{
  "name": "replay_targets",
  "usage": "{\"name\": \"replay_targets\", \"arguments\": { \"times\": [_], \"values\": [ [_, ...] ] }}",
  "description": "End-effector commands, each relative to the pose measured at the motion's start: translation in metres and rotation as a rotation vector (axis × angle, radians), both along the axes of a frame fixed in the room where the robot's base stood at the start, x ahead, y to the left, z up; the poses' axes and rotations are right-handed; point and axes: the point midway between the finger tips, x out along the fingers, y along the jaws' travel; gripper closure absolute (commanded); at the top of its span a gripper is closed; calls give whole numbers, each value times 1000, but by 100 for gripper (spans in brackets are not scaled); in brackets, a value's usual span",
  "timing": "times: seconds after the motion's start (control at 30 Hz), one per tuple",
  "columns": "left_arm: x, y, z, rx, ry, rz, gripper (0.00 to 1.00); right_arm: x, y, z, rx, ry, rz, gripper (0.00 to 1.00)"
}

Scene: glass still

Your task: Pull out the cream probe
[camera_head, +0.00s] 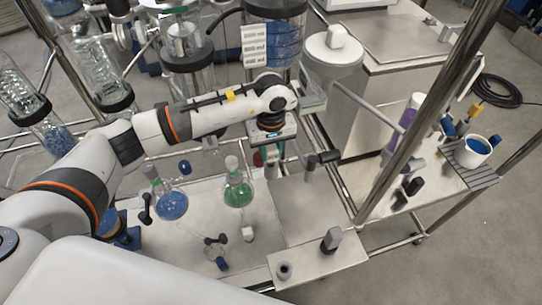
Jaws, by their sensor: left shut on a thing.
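My left arm comes in from the left and its gripper (271,158) points down past the end of the arm, above the back of the steel worktop. The fingers are small and partly hidden under the wrist. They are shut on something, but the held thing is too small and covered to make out. I cannot pick out the cream probe with certainty. A round flask with green liquid (238,194) stands just left of and in front of the gripper. A round flask with blue liquid (172,205) stands further left. My right gripper is not in view.
Tall glass columns stand behind and left. Steel frame posts (420,110) cross the right side.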

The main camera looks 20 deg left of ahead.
Motion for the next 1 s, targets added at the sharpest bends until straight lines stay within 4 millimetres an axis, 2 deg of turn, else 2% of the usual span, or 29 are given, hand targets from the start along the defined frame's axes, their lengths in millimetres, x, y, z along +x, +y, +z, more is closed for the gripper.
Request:
{"name": "replay_targets", "arguments": {
  "times": [0.37,1.0],
  "values": [
    [0,0,10,-1,-1,-1,100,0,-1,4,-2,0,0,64],
    [0,0,49,1,-1,0,100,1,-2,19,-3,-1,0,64]
  ]
}}
